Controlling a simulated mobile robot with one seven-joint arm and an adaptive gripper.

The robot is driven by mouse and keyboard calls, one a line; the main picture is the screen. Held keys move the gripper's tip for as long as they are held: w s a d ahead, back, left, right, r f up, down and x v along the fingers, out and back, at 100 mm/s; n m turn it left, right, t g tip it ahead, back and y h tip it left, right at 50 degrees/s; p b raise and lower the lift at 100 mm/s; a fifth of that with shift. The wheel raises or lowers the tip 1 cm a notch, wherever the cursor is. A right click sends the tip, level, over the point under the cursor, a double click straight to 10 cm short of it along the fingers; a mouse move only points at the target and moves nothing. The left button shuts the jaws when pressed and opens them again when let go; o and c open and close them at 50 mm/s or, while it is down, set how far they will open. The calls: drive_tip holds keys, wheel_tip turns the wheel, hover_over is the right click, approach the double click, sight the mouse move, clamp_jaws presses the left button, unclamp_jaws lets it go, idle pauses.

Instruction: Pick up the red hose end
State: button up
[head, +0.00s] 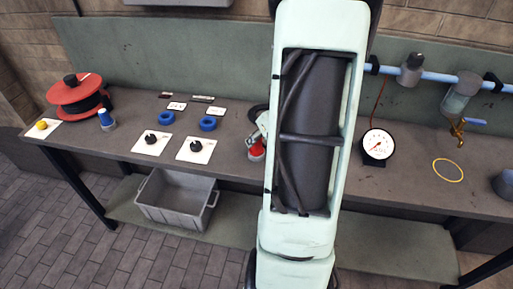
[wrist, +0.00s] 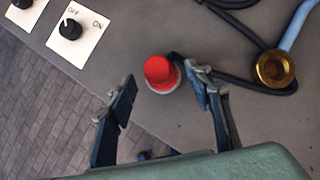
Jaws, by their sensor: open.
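The red hose end (wrist: 160,70) stands on the grey workbench (wrist: 150,25), with a light rim at its base and a black hose (wrist: 235,80) running off to the right. In the head view the red hose end (head: 257,151) shows just left of my arm, partly hidden. My gripper (wrist: 160,79) is open and empty. In the wrist view its fingers appear to the left and right of the red hose end, with no clear contact. How high the fingertips are above the bench I cannot tell. In the head view my arm hides most of my gripper.
A brass fitting (wrist: 275,68) on a blue pipe is right of the fingers. Knob plates (head: 196,149) and blue rings (head: 208,123) lie to the left, with a red reel (head: 76,97) beyond. A gauge (head: 377,146) is right of my arm. A grey crate (head: 176,203) sits below.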

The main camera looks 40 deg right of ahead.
sight(256, 147)
drive_tip(key=x, duration=0.4)
drive_tip(key=shift+w+a+b, duration=0.1)
drive_tip(key=shift+w+b, duration=0.1)
drive_tip(key=shift+b, duration=0.2)
drive_tip(key=shift+c, duration=0.4)
clamp_jaws()
